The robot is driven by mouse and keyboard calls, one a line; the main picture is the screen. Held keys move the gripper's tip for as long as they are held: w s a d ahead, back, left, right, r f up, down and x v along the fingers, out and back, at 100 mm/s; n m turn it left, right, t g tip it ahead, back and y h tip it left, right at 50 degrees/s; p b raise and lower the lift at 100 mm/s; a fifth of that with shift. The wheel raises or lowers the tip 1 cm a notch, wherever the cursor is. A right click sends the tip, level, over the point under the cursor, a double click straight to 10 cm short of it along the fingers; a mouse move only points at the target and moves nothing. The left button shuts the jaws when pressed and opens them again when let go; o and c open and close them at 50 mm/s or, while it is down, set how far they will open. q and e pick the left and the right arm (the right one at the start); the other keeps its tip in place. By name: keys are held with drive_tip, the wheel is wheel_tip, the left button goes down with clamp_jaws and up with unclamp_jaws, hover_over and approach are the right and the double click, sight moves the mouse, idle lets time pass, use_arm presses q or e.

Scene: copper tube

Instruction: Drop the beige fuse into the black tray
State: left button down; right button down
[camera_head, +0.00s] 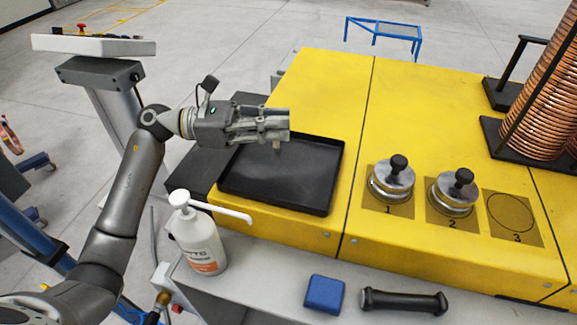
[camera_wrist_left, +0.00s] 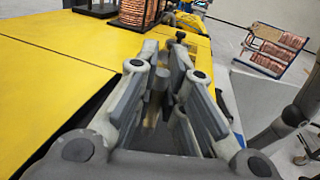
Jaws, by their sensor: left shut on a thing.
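My left gripper (camera_head: 287,124) comes in from the left and hangs above the black tray (camera_head: 235,190). It is shut on the beige fuse (camera_head: 276,147), whose small lower end shows below the fingers, over the tray's far part. In the left wrist view, the fuse (camera_wrist_left: 154,105) shows as a dull beige cylinder between the two fingers (camera_wrist_left: 160,62). The fingers hide much of it. The tray is empty where I see it and lies on the yellow table. My right gripper is not in view.
Two metal weights (camera_head: 390,180) (camera_head: 453,193) stand on marked spots right of the tray; spot three (camera_head: 514,215) is bare. A white pump bottle (camera_head: 198,243) stands in front of the tray. A blue block (camera_head: 324,294) and a black handle (camera_head: 404,301) lie at the front. Copper coils (camera_head: 545,95) stand far right.

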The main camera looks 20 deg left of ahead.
use_arm(q)
drive_tip(key=shift+a+f, duration=0.1)
drive_tip(key=shift+f, duration=0.05)
drive_tip(key=c, duration=1.5)
unclamp_jaws()
drive_tip(key=shift+o, duration=0.2)
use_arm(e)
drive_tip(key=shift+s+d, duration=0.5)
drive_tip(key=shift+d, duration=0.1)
use_arm(q)
drive_tip(key=v, duration=0.7)
drive_tip(key=shift+a, duration=0.2)
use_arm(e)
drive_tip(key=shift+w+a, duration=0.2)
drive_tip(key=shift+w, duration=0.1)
use_arm(q)
drive_tip(key=shift+s, duration=0.1)
